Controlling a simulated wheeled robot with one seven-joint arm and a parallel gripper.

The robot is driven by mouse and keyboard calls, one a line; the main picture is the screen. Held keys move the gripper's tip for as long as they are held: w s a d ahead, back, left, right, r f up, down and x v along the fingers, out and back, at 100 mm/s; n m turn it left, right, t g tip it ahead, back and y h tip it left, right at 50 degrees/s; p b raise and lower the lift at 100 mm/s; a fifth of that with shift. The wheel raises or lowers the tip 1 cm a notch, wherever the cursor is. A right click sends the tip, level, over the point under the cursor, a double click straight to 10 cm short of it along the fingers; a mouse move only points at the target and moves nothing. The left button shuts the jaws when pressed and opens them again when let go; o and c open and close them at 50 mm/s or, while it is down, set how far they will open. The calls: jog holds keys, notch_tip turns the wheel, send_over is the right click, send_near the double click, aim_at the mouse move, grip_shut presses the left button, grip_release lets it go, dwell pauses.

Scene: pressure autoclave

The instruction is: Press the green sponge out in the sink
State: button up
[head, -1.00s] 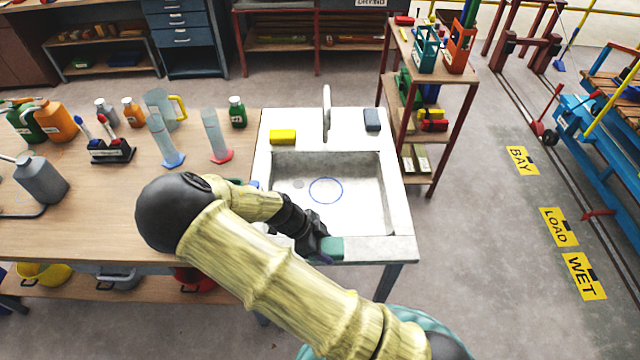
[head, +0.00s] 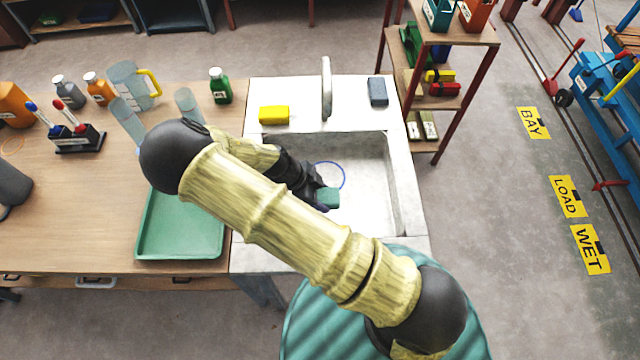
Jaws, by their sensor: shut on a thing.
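The green sponge (head: 328,197) is in my gripper (head: 318,196), which is shut on it. Gripper and sponge are over the sink basin (head: 375,200), just in front of a blue ring marked in it. I cannot tell whether the sponge touches the basin floor. The blue ring (head: 343,172) is partly hidden by my gripper. My arm hides the left part of the basin.
A yellow sponge (head: 274,115) and a blue-grey sponge (head: 378,91) lie on the sink's back rim, either side of the tap (head: 327,88). A green tray (head: 180,235) lies on the bench to the left, with bottles and measuring vessels behind it.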

jog(key=shift+w+f, duration=0.1)
jog(key=shift+w, duration=0.05)
jog(key=shift+f+b, duration=2.4)
jog(key=shift+f, duration=0.6)
jog(key=shift+f+b, duration=0.3)
jog(key=shift+f, duration=0.2)
jog(key=shift+r+p, duration=2.8)
jog(key=shift+r, duration=0.8)
jog(key=shift+f, duration=0.1)
